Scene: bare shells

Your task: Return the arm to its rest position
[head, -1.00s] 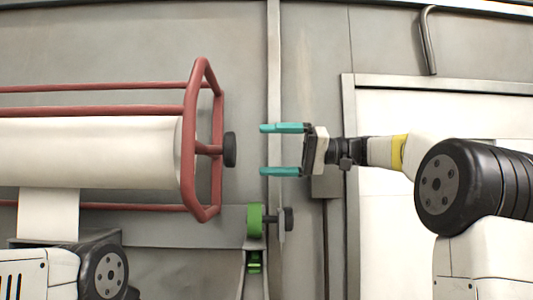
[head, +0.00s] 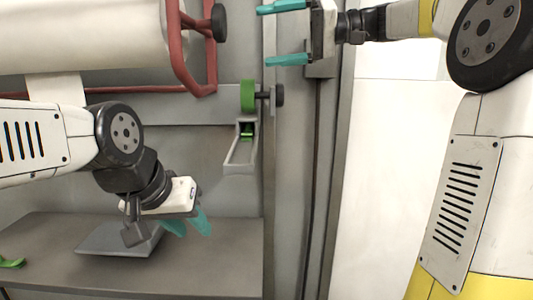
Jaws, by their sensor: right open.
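My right gripper (head: 272,33) is at the top of the head view, its arm coming in from the right. Its teal fingers are spread apart with nothing between them. It points left, beside the red frame's black knob. My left gripper (head: 190,230) is at the lower left, its arm coming in from the left edge. It points downward over the grey shelf, beside a flat grey plate (head: 95,240). Its two teal fingers show at a slant, and their opening is hard to judge. I see nothing held in it.
A red tubular frame (head: 182,62) with a white roll (head: 80,35) is at the upper left. A green wheel (head: 247,96) sits on the wall bracket below it. A grey shelf (head: 190,272) spans the lower left, with a small green object (head: 12,262) at its edge.

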